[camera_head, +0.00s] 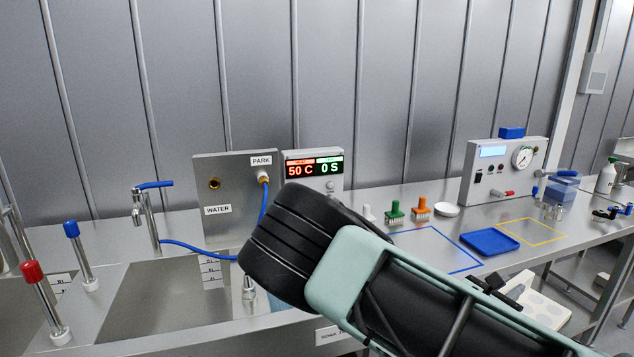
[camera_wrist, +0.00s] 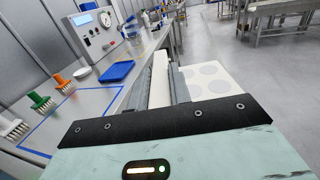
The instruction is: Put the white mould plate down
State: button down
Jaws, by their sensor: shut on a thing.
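The white mould plate (camera_wrist: 211,76) shows in the wrist view with round grey recesses on its face. My gripper (camera_wrist: 165,82) is shut on the plate's near left edge. In the head view the plate (camera_head: 543,303) shows beyond my arm, in front of the table's front edge, with my gripper (camera_head: 496,290) at its left side. The plate appears to be held over the floor, clear of the tabletop. My arm and gripper hide part of it in the head view.
A blue outline (camera_head: 440,246) marks bare tabletop. Green (camera_head: 394,213) and orange (camera_head: 420,208) brushes and a white dish (camera_head: 447,210) stand behind. A gauge panel (camera_head: 500,170) stands at the back.

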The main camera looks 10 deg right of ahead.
jog(key=w+a+f+n+t+y, duration=0.1)
jog(key=a+f+n+t+y, duration=1.1)
jog(key=a+f+n+y, duration=0.2)
jog(key=a+f+y, duration=0.2)
jog(key=a+y, duration=0.1)
jog(key=shift+w+f+n+t, duration=0.25)
jog(key=shift+w+n+t, duration=0.05)
jog(key=shift+w+t, duration=0.1)
